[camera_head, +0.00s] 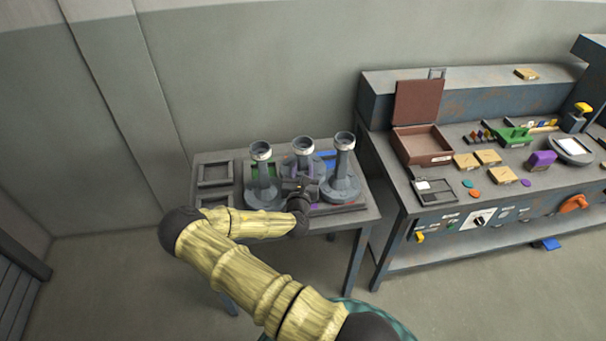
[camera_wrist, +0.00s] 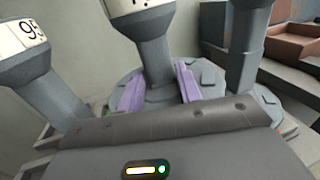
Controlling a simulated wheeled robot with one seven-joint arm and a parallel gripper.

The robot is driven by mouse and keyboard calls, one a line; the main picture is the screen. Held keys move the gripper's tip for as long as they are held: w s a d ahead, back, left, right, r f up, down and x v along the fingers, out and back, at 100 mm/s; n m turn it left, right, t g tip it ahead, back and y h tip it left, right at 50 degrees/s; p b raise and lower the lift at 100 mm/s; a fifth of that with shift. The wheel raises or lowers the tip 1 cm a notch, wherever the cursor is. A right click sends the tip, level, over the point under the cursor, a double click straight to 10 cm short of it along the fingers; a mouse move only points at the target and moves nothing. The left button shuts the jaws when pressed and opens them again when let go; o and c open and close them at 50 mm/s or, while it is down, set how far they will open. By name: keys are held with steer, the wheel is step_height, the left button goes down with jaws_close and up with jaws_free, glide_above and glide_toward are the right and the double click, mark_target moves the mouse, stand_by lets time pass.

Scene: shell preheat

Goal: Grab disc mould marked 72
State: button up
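Three grey disc moulds with upright stems and white number collars stand on a low table. The left mould (camera_head: 264,178) shows a collar reading 95 in the wrist view (camera_wrist: 25,38). The middle mould (camera_head: 302,147) has its collar cut off at the top of the wrist view, so its number cannot be read in full. The right mould's (camera_head: 343,165) number is not readable. My gripper (camera_wrist: 163,88) has its purple-padded fingers on both sides of the middle mould's stem (camera_wrist: 157,68), low down above its disc. I cannot tell whether the pads touch the stem.
The left and right moulds stand close on either side of my gripper. Empty square frames (camera_head: 215,173) lie at the table's (camera_head: 371,212) left. To the right, a workbench (camera_head: 400,182) holds an open brown box (camera_head: 422,147) and several small coloured items.

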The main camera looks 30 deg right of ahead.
mark_target(302, 148)
jaws_close()
steer(key=shift+r, duration=0.15)
step_height(302, 148, up, 10)
steer(key=shift+f+b, duration=0.1)
steer(key=shift+b, duration=0.9)
